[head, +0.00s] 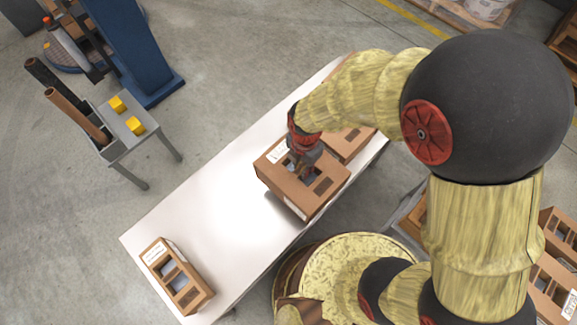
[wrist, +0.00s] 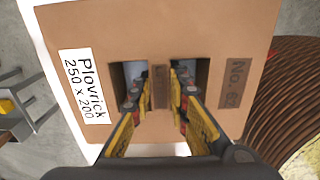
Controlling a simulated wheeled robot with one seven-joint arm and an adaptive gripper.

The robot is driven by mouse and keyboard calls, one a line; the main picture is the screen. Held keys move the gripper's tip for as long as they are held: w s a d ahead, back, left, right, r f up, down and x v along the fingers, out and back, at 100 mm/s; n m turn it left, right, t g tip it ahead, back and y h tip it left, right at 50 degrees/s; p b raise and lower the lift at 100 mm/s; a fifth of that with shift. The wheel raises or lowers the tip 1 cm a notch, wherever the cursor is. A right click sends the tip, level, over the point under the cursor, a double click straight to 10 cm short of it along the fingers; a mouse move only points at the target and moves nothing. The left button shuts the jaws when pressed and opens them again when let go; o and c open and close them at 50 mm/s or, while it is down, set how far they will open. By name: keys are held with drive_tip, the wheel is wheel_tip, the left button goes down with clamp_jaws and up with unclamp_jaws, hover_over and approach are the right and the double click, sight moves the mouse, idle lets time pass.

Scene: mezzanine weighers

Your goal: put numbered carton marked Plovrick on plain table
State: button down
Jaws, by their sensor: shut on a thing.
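The carton marked Plovrick (head: 323,198) is a brown box with cut-out openings in its top. In the wrist view its white label (wrist: 82,86) reads "Plovrick 250 x 200", and a dark patch (wrist: 235,82) carries a number starting "No. 6". My gripper (head: 305,170) reaches down into two openings. Its fingers (wrist: 160,100) are shut on the strip between them. The carton is over the plain white table (head: 220,215), near its front edge.
Another open-topped carton (head: 196,296) stands at the table's near left end. One more carton (head: 352,142) is just behind the held one, partly hidden by my arm. The tabletop between is clear. A small grey stand (head: 118,148) with yellow blocks (head: 135,126) is at left.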

sight(290, 162)
drive_tip(key=w+a+f+b, duration=0.1)
drive_tip(key=f, duration=0.1)
drive_tip(key=w+a+f, duration=0.1)
drive_tip(key=w+f, duration=0.1)
drive_tip(key=w+a+f+b, duration=0.1)
drive_tip(key=a+f, duration=0.1)
drive_tip(key=shift+w+b, duration=0.2)
drive_tip(key=shift+b, duration=0.1)
drive_tip(key=shift+w+a+f+b, duration=0.1)
drive_tip(key=shift+w+f+b, duration=0.1)
drive_tip(key=shift+f+b, duration=1.2)
drive_tip(key=shift+f+p, duration=0.35)
drive_tip(key=shift+p, duration=0.05)
drive_tip(key=shift+f, duration=0.15)
drive_tip(key=c, duration=1.7)
unclamp_jaws()
